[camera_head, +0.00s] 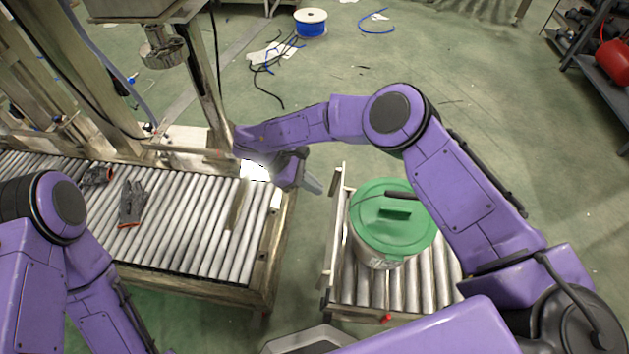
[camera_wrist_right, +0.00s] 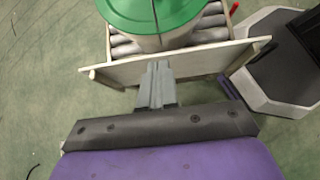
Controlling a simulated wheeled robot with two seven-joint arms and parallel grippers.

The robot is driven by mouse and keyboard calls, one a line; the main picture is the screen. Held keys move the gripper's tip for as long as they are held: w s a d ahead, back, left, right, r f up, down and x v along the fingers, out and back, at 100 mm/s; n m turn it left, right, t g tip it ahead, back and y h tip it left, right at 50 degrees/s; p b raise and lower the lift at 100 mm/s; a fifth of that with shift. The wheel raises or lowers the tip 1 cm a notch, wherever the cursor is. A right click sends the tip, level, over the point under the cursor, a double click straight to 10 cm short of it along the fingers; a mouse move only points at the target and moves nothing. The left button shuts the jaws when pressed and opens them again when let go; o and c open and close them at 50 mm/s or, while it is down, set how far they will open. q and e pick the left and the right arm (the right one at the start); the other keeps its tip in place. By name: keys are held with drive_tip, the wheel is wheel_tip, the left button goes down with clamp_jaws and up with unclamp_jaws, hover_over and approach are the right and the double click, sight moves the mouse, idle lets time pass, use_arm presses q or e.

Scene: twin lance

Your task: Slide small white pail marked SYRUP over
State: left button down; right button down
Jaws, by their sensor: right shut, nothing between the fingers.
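A pail (camera_head: 375,235) with a green lid and a pale body stands upright on a short roller section (camera_head: 430,285) at the right. It also shows at the top of the right wrist view (camera_wrist_right: 150,15); no SYRUP marking is readable. My right gripper (camera_head: 314,186) is shut and empty, over the gap left of this section. In the right wrist view its fingers (camera_wrist_right: 160,68) point at the section's pale end board (camera_wrist_right: 200,62), with the pail beyond it. Contact with the board cannot be told. My left arm enters at the left, but its gripper is out of view.
A longer roller conveyor (camera_head: 190,225) lies at the left, with a dark glove (camera_head: 131,203) on it and a metal frame above. A floor gap separates the two roller sections. A blue-and-white spool (camera_head: 311,24) and loose cables lie on the floor behind.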

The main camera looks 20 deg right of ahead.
sight(358, 208)
drive_tip(key=s+d+f, duration=0.1)
drive_tip(key=d, duration=0.1)
drive_tip(key=s+d+f+p, duration=0.1)
drive_tip(key=d, duration=0.2)
drive_tip(key=s+d+f, duration=0.1)
drive_tip(key=d+f, duration=0.1)
drive_tip(key=shift+s+d+f+p, duration=0.15)
drive_tip(key=shift+s+p, duration=0.1)
drive_tip(key=shift+p, duration=0.15)
drive_tip(key=shift+d, duration=0.1)
